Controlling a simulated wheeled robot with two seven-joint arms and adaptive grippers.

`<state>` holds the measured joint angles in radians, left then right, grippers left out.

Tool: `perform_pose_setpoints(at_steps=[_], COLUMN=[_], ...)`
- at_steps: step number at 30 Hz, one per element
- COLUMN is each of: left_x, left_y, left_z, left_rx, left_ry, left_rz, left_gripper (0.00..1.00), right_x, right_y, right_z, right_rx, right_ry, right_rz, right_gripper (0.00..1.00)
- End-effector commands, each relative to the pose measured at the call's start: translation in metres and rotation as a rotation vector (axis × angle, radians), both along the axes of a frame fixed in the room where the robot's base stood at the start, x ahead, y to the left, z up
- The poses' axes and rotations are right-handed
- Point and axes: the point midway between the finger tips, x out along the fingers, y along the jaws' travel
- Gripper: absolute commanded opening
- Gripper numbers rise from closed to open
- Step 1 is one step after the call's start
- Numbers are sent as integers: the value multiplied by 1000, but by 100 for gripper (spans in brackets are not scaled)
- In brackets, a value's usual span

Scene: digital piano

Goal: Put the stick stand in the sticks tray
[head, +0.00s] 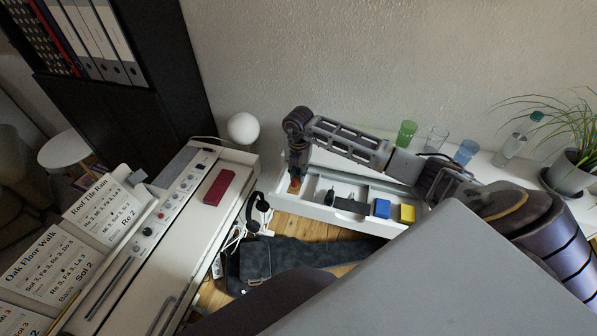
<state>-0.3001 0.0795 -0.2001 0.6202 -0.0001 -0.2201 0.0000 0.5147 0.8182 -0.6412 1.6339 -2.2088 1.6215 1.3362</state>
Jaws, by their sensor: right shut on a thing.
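My right gripper (294,176) reaches in from the right and points down at the left end of a long white tray (335,217) with compartments. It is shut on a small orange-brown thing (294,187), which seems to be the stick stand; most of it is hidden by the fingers. The held thing is at or just above the tray's left compartment; I cannot tell whether it touches the floor of it. My left gripper is not in view.
The tray also holds a dark object (350,205), a blue block (382,208) and a yellow block (407,213). Glasses, a bottle (511,148) and a potted plant (570,172) stand behind. The piano (150,250) with a red box (219,187) and hanging headphones (258,212) is at left.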

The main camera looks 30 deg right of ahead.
Motion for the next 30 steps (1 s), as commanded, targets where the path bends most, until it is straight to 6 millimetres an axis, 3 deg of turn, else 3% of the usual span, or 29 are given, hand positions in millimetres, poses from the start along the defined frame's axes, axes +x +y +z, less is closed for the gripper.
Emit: perform_pose_setpoints(at_steps=[12, 24, 30], left_x=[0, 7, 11], left_y=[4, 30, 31], left_z=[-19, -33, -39], left_rx=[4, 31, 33], left_ry=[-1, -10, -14], left_rz=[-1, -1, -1], left_gripper=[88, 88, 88], right_x=[0, 0, 1], right_y=[0, 0, 0], right_z=[-26, -50, -60], right_rx=[0, 0, 0], right_ry=[-1, -1, -1], right_rz=[0, 0, 0], right_gripper=[0, 0, 0])
